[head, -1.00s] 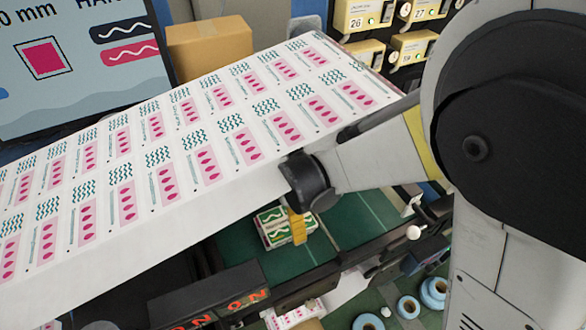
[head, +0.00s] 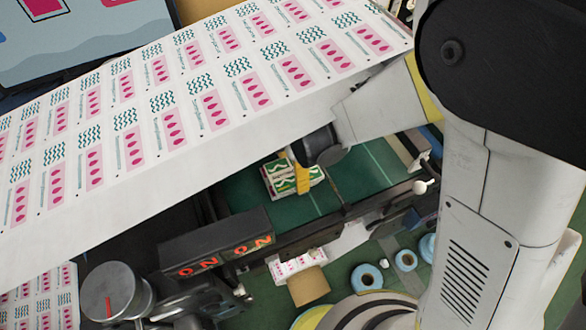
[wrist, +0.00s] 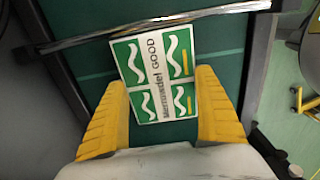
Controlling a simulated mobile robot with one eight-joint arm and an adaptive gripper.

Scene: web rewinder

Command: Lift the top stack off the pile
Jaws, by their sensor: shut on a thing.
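The top stack (head: 281,184) is a block of flat printed pieces in green and white with wavy white marks. In the wrist view its upper face (wrist: 155,75) shows the word GOOD and lies tilted between my two yellow fingers. My gripper (wrist: 164,88) is shut on this stack, with a finger at each side. In the head view one yellow finger (head: 302,178) stands against the stack, and my wrist hides part of it. I cannot tell how much of the pile lies under the stack, or whether there is a gap below.
A green belt (head: 245,192) runs beneath, with a metal bar (wrist: 150,30) across it in the wrist view. A wide printed web (head: 150,190) slopes close above my wrist. A dark display box (head: 215,243) stands in front. Blue rolls (head: 367,277) lie on the floor.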

